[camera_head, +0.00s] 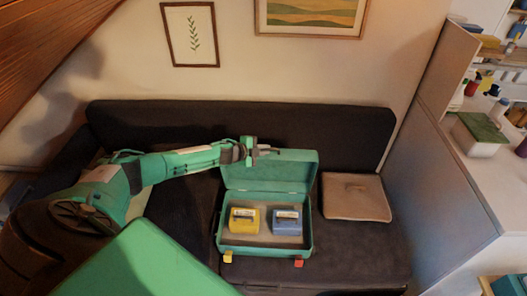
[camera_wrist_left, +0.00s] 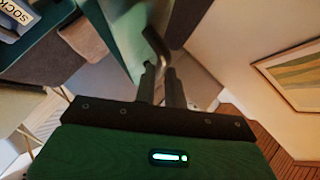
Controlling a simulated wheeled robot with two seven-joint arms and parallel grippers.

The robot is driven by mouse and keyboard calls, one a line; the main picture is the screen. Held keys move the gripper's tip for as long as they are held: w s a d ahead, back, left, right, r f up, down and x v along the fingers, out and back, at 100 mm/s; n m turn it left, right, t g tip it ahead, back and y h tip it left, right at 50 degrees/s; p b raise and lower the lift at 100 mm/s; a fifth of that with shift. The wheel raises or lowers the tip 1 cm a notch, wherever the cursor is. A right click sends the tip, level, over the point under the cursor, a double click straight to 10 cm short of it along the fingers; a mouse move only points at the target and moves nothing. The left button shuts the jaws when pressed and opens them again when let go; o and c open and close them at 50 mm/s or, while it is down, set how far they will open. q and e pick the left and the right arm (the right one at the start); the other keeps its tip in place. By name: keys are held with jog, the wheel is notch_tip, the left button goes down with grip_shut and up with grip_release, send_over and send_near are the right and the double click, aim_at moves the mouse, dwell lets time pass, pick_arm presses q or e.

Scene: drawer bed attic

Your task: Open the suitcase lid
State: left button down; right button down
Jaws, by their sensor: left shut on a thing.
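The teal suitcase (camera_head: 265,248) sits on the dark sofa with its lid (camera_head: 270,172) raised, standing up at the back and showing its inner face. A yellow box (camera_head: 244,221) and a blue box (camera_head: 287,222), both labelled, lie inside. My left gripper (camera_head: 262,151) is at the lid's top edge, coming from the left. In the left wrist view its fingers (camera_wrist_left: 159,82) are shut on a dark bent handle (camera_wrist_left: 154,42) beside the teal lid (camera_wrist_left: 122,28). The exact contact is small in the head view. My right gripper is not in view.
The sofa backrest (camera_head: 340,124) is close behind the lid. A beige cushion (camera_head: 355,197) lies right of the suitcase. A grey partition and cluttered counter stand at the right.

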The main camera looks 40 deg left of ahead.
pick_arm(q)
jog(key=shift+w+r, duration=0.15)
jog(key=c, duration=1.5)
grip_release()
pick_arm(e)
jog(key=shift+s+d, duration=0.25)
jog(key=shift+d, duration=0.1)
